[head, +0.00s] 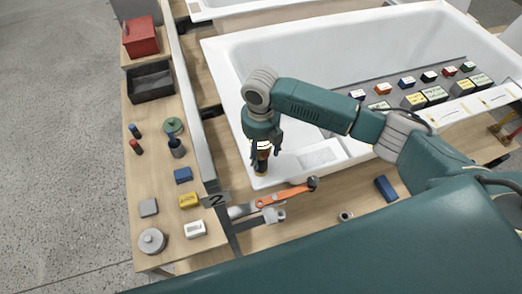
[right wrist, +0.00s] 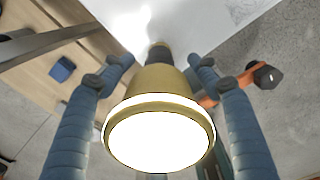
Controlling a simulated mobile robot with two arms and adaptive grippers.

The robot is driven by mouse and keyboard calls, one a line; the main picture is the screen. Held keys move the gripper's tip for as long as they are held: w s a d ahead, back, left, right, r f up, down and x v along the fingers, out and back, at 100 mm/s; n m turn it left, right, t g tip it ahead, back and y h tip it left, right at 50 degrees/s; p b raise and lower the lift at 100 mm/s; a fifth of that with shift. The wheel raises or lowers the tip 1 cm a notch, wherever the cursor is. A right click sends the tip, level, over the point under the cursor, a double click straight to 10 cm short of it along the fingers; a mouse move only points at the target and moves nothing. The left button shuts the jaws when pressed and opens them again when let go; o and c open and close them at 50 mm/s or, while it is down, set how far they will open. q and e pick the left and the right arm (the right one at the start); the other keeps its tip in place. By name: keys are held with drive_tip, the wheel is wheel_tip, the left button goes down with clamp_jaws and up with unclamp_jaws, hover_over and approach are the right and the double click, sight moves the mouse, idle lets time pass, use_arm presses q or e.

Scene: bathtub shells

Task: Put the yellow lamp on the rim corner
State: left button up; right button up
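The yellow lamp (head: 261,167) is at the near left rim corner of the white bathtub shell (head: 290,176). In the head view it looks upright, with its lower end at the rim; exact contact is hard to tell. In the right wrist view the lamp (right wrist: 160,82) shows a glowing round lens toward the camera and a dark lower end against the white shell. My right gripper (head: 263,146) is above and around it. Its fingers (right wrist: 160,62) stand on both sides of the lamp with visible gaps, so it is open. My left gripper is not in view.
A wooden side bench (head: 160,209) holds a red box (head: 140,37), a black bin (head: 151,82) and several small blocks. An orange-handled tool (head: 285,196) lies just in front of the corner.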

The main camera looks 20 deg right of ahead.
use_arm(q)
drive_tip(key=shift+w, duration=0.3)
use_arm(e)
drive_tip(key=shift+r, duration=0.25)
drive_tip(key=shift+w+r, duration=0.1)
drive_tip(key=shift+r, duration=0.25)
wheel_tip(320, 180, up, 10)
drive_tip(key=b, duration=0.3)
drive_tip(key=shift+a+r, duration=0.1)
drive_tip(key=shift+r, duration=0.15)
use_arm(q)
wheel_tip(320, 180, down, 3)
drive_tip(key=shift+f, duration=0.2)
use_arm(e)
drive_tip(key=shift+r, duration=0.35)
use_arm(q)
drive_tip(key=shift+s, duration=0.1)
use_arm(e)
drive_tip(key=shift+s+f, duration=0.1)
drive_tip(key=shift+s, duration=0.1)
